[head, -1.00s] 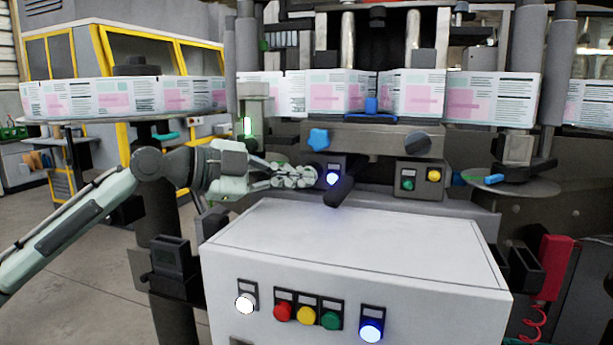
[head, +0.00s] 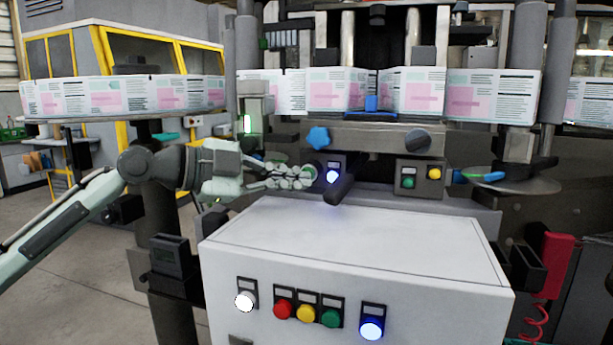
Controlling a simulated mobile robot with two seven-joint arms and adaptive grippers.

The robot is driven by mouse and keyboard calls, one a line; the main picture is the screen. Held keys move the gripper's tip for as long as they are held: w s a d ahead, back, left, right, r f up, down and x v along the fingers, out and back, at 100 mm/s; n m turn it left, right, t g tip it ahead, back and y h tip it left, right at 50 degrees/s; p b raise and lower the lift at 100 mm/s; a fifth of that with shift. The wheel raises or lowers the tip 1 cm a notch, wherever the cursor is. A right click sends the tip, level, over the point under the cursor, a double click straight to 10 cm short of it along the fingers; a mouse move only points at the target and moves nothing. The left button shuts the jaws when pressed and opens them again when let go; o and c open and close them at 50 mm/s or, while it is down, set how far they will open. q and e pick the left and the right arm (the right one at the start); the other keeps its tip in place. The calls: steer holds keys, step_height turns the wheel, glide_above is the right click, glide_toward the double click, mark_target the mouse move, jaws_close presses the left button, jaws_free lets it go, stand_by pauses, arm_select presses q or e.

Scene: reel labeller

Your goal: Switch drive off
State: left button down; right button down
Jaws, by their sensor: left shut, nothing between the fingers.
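A black lever (head: 342,186) sticks out beside the lamp, towards me. My left gripper (head: 309,177) is shut and empty, its fingertips just left of this box. I cannot tell whether they touch it. The drive's own label is too small to read. My right gripper is not in view.
A white cabinet (head: 350,240) stands in front, with white, red, yellow, green and blue buttons. A green and yellow button box (head: 420,178) is to the right. A blue star knob (head: 318,138) and a black knob (head: 418,141) sit above.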

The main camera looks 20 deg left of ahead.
arm_select(q)
steer(key=shift+s+a+f+b, duration=0.15)
steer(key=shift+s+b, duration=0.85)
steer(key=shift+s, duration=1.5)
